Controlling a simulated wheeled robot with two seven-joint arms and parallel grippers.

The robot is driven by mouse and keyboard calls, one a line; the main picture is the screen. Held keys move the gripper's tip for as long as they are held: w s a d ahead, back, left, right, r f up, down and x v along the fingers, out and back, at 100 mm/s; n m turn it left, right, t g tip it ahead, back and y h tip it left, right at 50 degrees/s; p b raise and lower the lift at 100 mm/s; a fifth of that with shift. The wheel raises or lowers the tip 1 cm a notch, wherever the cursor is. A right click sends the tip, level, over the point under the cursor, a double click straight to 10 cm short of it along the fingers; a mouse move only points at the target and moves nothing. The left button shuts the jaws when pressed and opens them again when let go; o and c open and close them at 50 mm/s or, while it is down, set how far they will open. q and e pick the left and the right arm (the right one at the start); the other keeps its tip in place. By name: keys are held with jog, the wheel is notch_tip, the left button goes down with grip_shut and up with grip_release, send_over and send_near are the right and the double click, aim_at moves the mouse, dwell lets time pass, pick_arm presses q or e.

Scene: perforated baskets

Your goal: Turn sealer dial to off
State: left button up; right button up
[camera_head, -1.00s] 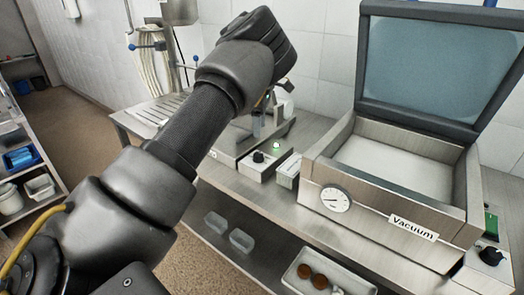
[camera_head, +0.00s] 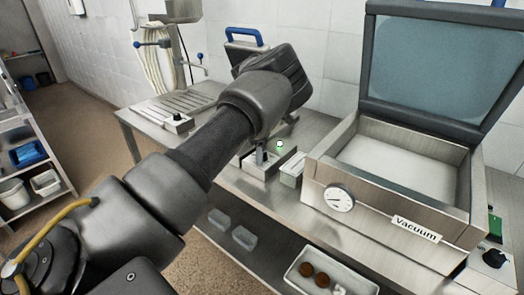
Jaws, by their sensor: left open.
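My left arm reaches in from the lower left, and my left gripper (camera_head: 262,157) points down over a small metal control box (camera_head: 262,170) on the steel counter. The gripper is open; its wrist hides most of it. A green light (camera_head: 280,144) shows just right of the fingers. The box's black dial is hidden behind the fingers, so I cannot tell its setting or whether they touch it. A blue handle (camera_head: 243,33) rises behind my wrist; the machine below it is mostly hidden. My right gripper is not in view.
A vacuum machine (camera_head: 400,190) with raised lid and gauge (camera_head: 339,198) stands at right, with a black knob (camera_head: 494,258) beside it. Another black knob (camera_head: 177,117) sits by a slatted plate at left. Clear tubs (camera_head: 244,238) and a white tray (camera_head: 330,270) are on the lower shelf.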

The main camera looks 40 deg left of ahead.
pick_arm(q)
jog(key=c, duration=1)
